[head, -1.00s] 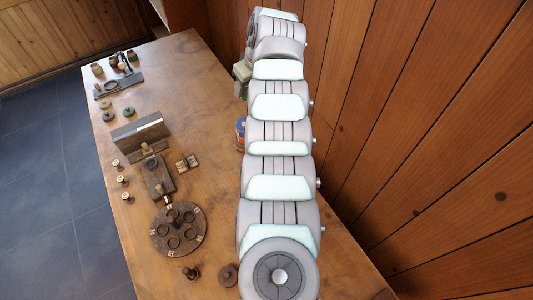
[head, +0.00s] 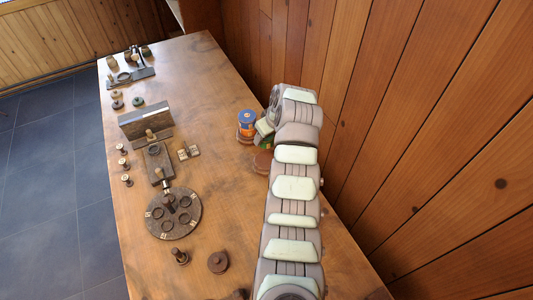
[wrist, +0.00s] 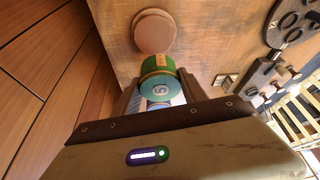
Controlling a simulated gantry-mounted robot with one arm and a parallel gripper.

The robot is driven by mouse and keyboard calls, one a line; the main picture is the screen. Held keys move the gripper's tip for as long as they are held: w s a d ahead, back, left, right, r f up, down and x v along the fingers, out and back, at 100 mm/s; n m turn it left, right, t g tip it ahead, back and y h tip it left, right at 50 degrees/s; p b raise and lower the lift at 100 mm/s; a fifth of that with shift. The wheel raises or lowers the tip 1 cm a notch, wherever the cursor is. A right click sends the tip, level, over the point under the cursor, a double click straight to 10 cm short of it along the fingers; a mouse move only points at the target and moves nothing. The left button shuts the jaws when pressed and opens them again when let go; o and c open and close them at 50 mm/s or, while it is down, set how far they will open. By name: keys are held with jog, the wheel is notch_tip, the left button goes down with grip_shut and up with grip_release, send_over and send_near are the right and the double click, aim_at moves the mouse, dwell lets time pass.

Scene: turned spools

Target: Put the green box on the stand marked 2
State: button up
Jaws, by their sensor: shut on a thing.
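The green box (wrist: 158,66) is a round green drum with a gold band and a pale disc marked with what looks like a 5 on its end. My gripper (wrist: 158,86) is shut on it, a finger on each side. In the head view, a bit of the green box (head: 266,143) shows below my gripper (head: 263,133). A round reddish-brown stand (head: 262,162) is just nearer than the gripper, partly hidden by my arm. A bare round brown stand (wrist: 153,32) shows beyond the box in the wrist view. I cannot read a 2 on any stand.
A blue and orange drum (head: 247,122) sits on a brown stand close left of my gripper. A round dark tray (head: 173,214), a dark upright block (head: 146,120) and several small pegs fill the table's left side. The wood wall (head: 420,130) runs along the right.

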jog(key=shift+f, duration=4.8)
jog(key=shift+f, duration=0.2)
jog(key=o, duration=1.5)
jog(key=shift+r, duration=0.1)
jog(key=shift+d+r, duration=0.1)
jog(key=shift+r, duration=0.25)
jog(key=shift+v, duration=0.9)
jog(key=v, duration=0.9)
jog(key=shift+s+d+r, duration=0.15)
jog(key=shift+s+r, duration=0.1)
jog(key=shift+r, duration=0.05)
